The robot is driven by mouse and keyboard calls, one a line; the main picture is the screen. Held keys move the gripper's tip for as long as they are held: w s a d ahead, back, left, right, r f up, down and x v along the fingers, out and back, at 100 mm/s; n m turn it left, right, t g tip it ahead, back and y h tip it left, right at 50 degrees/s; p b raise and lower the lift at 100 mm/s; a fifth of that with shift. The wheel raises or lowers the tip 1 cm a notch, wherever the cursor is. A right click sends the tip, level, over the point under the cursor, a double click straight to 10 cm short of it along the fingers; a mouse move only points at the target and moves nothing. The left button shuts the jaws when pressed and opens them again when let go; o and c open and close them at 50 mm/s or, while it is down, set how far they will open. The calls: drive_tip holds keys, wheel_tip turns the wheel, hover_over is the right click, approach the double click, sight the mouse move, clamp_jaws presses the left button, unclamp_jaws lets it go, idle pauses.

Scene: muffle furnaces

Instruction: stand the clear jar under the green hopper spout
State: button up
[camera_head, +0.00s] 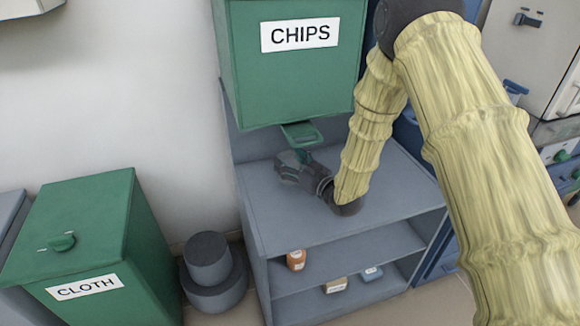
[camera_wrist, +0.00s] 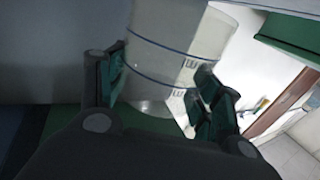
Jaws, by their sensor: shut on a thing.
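The green hopper (camera_head: 295,80) labelled CHIPS hangs over the grey shelf unit, with its green spout (camera_head: 301,133) at the underside. My gripper (camera_head: 290,165) is just below the spout, close above the shelf's top. In the wrist view, my gripper (camera_wrist: 162,92) is shut on the clear jar (camera_wrist: 170,45), which has dark blue bands and small dark marks. The jar sits between the two fingers and looks tilted in that picture. I cannot make the jar out in the head view. Whether its base touches the shelf top is not clear.
The grey shelf unit (camera_head: 375,205) has a mostly bare top, with an orange container (camera_head: 296,260) and other small containers below. A green CLOTH bin (camera_head: 75,235) and grey round containers (camera_head: 208,262) stand at the left. Cream equipment (camera_head: 535,50) stands at the right.

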wheel_tip(320, 180, down, 2)
drive_tip(key=shift+w+f, duration=0.1)
drive_tip(key=shift+f, duration=0.2)
